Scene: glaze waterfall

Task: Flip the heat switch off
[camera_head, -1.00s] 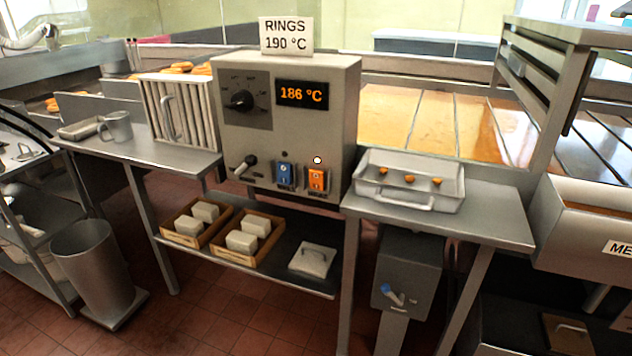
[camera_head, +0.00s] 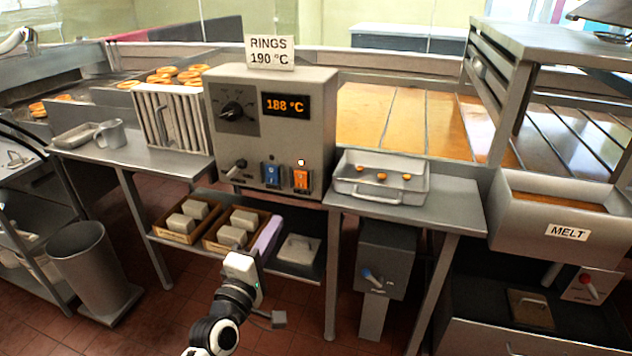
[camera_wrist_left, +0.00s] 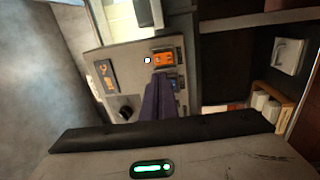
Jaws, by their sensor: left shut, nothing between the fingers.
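The grey control box (camera_head: 320,110) shows 188 °C on its display (camera_head: 286,104). On its lower front are an orange switch (camera_head: 301,179) and, left of it, a blue switch (camera_head: 271,175). A small white light (camera_head: 301,162) glows above the orange one. I cannot read their labels, so which is the heat switch is not certain. My left gripper (camera_head: 272,229) is shut and empty, its purple fingers below the box in the head view. My right gripper is out of view.
A black dial (camera_head: 232,110) and a lever (camera_head: 237,165) are on the box. A tray (camera_head: 380,190) stands right of it. A shelf below holds wooden crates (camera_head: 180,238) with pale blocks and a lidded piece (camera_head: 298,250). Open floor lies in front.

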